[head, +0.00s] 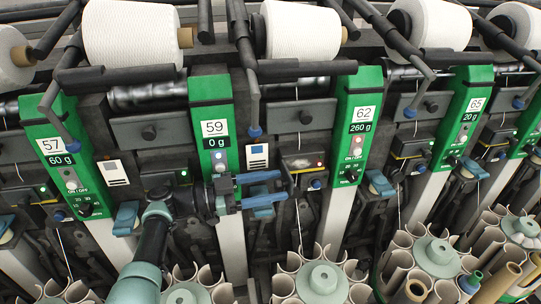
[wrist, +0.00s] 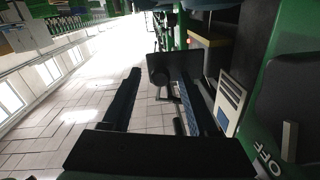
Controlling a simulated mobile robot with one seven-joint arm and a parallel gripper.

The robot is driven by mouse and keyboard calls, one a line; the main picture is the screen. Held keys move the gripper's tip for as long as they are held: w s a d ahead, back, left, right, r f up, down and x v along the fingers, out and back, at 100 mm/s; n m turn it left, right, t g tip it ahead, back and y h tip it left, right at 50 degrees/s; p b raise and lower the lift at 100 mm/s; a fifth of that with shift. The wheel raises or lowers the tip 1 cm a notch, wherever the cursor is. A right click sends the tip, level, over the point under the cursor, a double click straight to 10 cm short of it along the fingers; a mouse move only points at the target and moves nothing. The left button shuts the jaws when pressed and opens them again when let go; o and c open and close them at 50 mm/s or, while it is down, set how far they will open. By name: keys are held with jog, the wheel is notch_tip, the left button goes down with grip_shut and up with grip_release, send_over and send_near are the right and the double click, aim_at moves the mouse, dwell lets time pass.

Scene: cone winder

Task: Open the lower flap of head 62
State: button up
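Head 62 is a green panel (head: 358,120) right of centre in the head view, reading 62 and 260 g.
Head 59's green panel (head: 214,130) stands behind my arm, and a white card (head: 257,157) is close above the fingers. Cone packages (head: 302,32) hang above. Round bobbin magazines (head: 322,280) stand below. The wrist view shows open tiled floor (wrist: 60,110) at left.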

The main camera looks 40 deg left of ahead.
jog(key=b+v, duration=0.1)
jog(key=v, duration=0.6)
jog(key=shift+s+a+b, duration=0.15)
jog(key=shift+s+b, duration=0.1)
jog(key=shift+b, duration=0.1)
dwell(0.8)
